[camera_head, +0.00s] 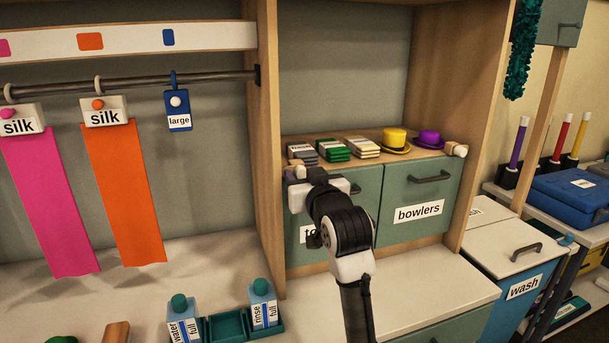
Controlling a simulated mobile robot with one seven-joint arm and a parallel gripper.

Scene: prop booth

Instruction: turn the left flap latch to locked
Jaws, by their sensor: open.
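The left flap (365,222) is a grey-green door in the wooden cabinet, closed, with a label mostly hidden behind my arm. My gripper (303,178) is open, right at that corner, pointing away from the camera. Its fingertips are mostly hidden, and I cannot tell whether they touch the latch.
Several folded stacks (334,150), a yellow hat (396,138) and a purple hat (429,139) sit on the shelf just above the flaps. A wooden upright (264,140) stands close left of my gripper. Bottles (263,300) stand in a green tray (225,327) below.

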